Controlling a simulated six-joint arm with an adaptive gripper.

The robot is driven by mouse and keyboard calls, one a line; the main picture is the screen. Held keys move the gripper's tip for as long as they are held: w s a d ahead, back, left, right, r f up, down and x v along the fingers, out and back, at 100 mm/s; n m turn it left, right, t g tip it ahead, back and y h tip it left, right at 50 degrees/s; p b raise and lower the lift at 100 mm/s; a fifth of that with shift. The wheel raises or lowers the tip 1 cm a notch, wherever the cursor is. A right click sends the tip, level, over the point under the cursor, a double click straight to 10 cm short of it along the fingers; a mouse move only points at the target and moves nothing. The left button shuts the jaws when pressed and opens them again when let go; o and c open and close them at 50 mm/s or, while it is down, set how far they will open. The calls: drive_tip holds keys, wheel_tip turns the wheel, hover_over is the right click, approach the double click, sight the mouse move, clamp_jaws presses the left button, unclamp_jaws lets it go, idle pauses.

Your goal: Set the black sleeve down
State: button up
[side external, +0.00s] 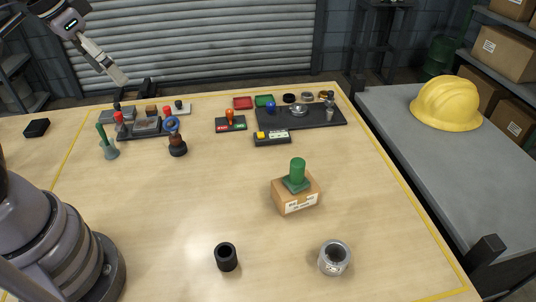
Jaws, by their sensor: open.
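The black sleeve (226,257) is a short hollow cylinder. It stands upright on the wooden table near the front, with its open end up. A clear and silver ring-shaped part (334,257) stands apart to its right. My gripper (118,77) is open and empty at the upper left, raised well away from the sleeve. The fingertips are small in this view.
A cardboard box (296,193) with a green-handled piece (297,174) on top stands behind the ring part. Several small fixtures and a dark tray (314,116) line the table's back. A yellow hard hat (446,103) rests on the grey bench. The table's middle left is clear.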

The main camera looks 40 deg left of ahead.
drive_tip(key=s+a+r+n+t, duration=0.1)
drive_tip(key=s+a+r, duration=0.2)
drive_tip(key=s, duration=0.3)
drive_tip(key=shift+s+a+r+y, duration=0.3)
drive_tip(key=shift+s+a+y, duration=0.1)
drive_tip(key=shift+a, duration=0.3)
drive_tip(key=shift+w, duration=0.1)
idle(0.3)
